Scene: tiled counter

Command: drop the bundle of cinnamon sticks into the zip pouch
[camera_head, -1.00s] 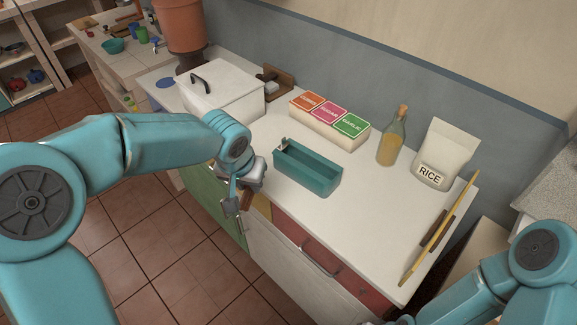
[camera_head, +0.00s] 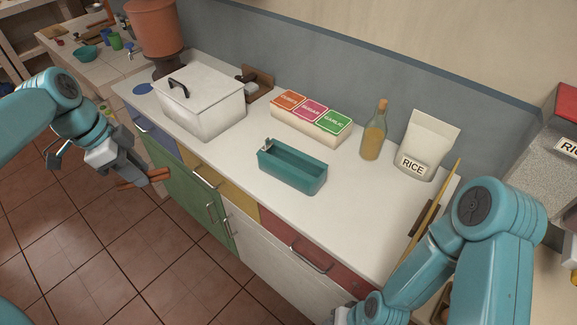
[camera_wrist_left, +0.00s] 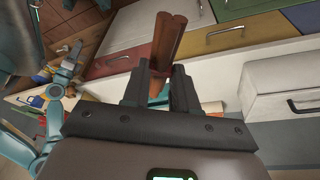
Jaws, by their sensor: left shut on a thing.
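A bundle of brown cinnamon sticks (camera_head: 143,178) is in my left gripper (camera_head: 122,170), out over the floor in front of the counter's left part. In the left wrist view the bundle (camera_wrist_left: 168,38) stands between the two dark fingers (camera_wrist_left: 161,82), which are shut on it. The teal open-topped container (camera_head: 292,168) with a small metal tab at its left end looks like the zip pouch. It sits on the white counter, to the right of the gripper and apart from it, and looks empty. My right arm comes in at the lower right; its gripper is out of frame.
A white lidded box (camera_head: 203,103) stands at the counter's left. Behind the pouch is a rack with coloured labels (camera_head: 311,118). A bottle (camera_head: 374,135), a rice bag (camera_head: 427,145) and a long yellow stick (camera_head: 437,205) are to the right. The counter (camera_head: 235,165) around the pouch is clear.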

